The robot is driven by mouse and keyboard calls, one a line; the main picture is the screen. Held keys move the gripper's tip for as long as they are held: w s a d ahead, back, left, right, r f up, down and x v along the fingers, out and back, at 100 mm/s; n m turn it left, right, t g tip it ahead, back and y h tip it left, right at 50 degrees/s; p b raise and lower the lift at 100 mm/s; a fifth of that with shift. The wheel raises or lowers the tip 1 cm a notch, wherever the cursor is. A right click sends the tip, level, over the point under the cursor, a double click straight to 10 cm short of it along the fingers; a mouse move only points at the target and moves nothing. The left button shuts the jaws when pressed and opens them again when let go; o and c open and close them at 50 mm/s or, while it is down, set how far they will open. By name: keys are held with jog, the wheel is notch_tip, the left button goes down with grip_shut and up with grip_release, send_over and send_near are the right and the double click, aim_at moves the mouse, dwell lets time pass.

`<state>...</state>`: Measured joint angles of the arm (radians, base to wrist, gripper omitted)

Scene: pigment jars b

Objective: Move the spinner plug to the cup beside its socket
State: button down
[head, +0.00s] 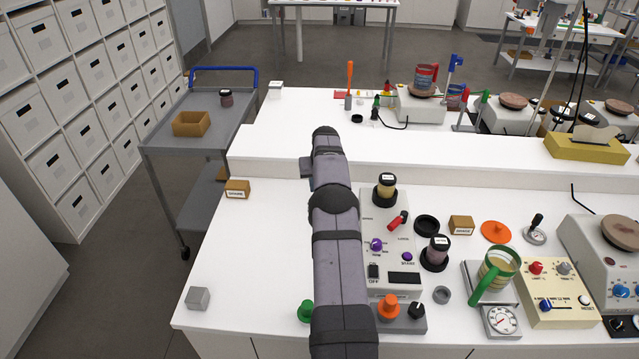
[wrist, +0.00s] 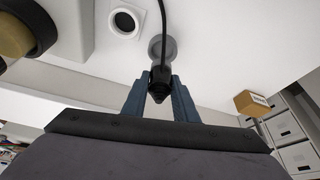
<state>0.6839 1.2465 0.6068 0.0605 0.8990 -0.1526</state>
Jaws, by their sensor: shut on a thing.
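In the wrist view my gripper (wrist: 160,84) is shut on a black plug (wrist: 159,92), with its blue fingers on either side of it. A black cable (wrist: 163,22) runs up from the plug. Just beyond the plug is a round grey cup (wrist: 155,48), partly covered by the cable and plug. Up and left of the cup is a round dark opening with a pale rim (wrist: 124,22), which looks like the socket. I cannot tell how high the plug is above the cup. In the head view my arm hides the plug, cup and socket.
A box labelled SPARE (head: 237,190) stands left of my arm; it also shows in the wrist view (wrist: 252,103).

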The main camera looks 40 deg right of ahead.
jog(key=shift+f+b, duration=0.75)
jog(key=shift+f, duration=0.65)
jog(key=shift+f+b, duration=1.2)
jog(key=shift+f, duration=0.2)
dwell(1.4)
jog(key=c, duration=1.3)
grip_release()
jog(key=shift+c, duration=0.2)
jog(key=b+v, duration=0.3)
jog(key=v, duration=0.4)
jog(key=shift+r, duration=0.25)
